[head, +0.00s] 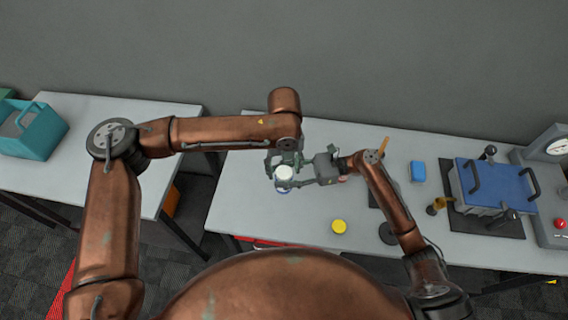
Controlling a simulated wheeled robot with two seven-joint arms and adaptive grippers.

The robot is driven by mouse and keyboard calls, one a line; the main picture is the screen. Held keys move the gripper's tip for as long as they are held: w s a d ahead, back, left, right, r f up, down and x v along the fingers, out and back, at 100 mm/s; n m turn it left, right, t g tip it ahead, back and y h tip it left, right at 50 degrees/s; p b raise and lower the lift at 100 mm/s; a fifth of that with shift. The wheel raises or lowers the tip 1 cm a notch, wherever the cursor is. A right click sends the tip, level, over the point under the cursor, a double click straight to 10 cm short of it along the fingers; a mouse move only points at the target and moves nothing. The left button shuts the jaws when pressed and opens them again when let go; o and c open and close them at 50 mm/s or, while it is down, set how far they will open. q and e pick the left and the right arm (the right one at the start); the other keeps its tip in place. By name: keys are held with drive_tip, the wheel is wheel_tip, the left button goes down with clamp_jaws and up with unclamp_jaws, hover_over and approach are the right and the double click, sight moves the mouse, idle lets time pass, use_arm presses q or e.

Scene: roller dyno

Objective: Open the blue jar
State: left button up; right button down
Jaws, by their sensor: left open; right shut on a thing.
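The jar (282,187) stands on the middle table with a round white top (285,172); only a little blue shows low on its side, and the grippers hide much of it. My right gripper (289,184) reaches in from the right and is shut on the jar's side. My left gripper (285,160) is open and points down from above, right at the white top. Whether its fingers touch the top cannot be told.
A yellow disc (339,226) and a dark disc (388,232) lie right of the jar. A blue block (418,171) and a blue-lidded case (492,182) are farther right. A teal bin (38,135) stands on the left table. The table left of the jar is clear.

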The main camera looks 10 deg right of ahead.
use_arm(q)
drive_tip(key=shift+c, duration=0.3)
drive_tip(key=c, duration=1.2)
drive_tip(key=shift+n, duration=1.6)
drive_tip(key=o, duration=1.3)
